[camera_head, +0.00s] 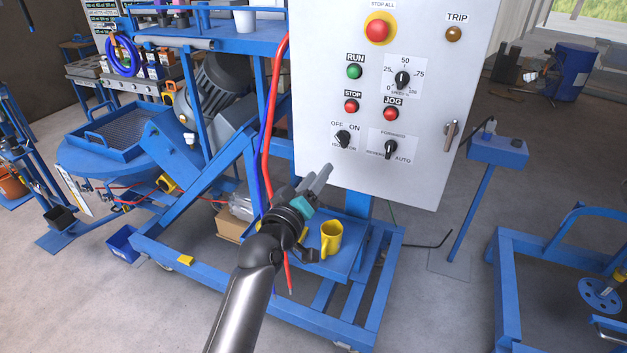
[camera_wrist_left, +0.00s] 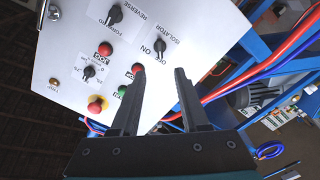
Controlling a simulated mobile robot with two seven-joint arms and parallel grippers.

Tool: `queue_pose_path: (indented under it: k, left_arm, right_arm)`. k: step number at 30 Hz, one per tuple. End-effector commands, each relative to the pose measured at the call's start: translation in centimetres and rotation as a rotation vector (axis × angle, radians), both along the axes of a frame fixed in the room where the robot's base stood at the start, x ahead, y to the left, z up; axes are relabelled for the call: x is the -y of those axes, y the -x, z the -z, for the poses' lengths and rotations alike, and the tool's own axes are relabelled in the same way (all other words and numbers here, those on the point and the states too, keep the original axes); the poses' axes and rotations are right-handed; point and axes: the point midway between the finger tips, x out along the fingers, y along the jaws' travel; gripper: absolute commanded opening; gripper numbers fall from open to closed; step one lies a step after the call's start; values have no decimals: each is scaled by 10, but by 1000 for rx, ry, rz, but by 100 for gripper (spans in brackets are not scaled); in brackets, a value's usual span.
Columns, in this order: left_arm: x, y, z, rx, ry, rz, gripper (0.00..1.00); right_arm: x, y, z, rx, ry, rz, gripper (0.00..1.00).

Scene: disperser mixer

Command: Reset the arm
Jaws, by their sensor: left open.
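My left gripper (camera_head: 322,183) is open and empty, in front of the lower left edge of the grey control panel (camera_head: 440,75). In the left wrist view its two fingers (camera_wrist_left: 160,80) are spread, and the panel (camera_wrist_left: 70,45) lies beyond them, tilted in the picture. The isolator knob (camera_head: 343,139) is just above the fingertips in the head view; it also shows in the wrist view (camera_wrist_left: 159,45). No finger appears to touch a knob. The forward/reverse knob (camera_head: 390,147) is to its right. My right gripper is in neither view.
A red hose (camera_head: 268,130) and blue frame stand left of the panel. A yellow mug (camera_head: 331,238) sits on a blue shelf below. A blue pedestal box (camera_head: 498,150) stands to the right. Open floor (camera_head: 440,310) shows between the frames.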

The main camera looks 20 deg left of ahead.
Motion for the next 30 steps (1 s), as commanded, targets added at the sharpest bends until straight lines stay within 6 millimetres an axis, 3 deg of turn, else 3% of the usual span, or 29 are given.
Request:
queue_pose_path:
  k: [6, 22, 26, 29, 30]
  left_arm:
    - [0, 13, 0, -1, 0, 1, 45]
    - [0, 13, 7, -11, -4, 2, 45]
    - [6, 15, 55, -88, -36, 13, 45]
    - [13, 23, 122, -198, -85, 31, 45]
    - [17, 28, 153, -249, -109, 42, 45]
  right_arm:
    - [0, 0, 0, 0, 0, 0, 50]
    - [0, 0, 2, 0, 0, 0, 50]
    - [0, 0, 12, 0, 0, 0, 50]
    - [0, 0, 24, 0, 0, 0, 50]
    - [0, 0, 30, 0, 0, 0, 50]
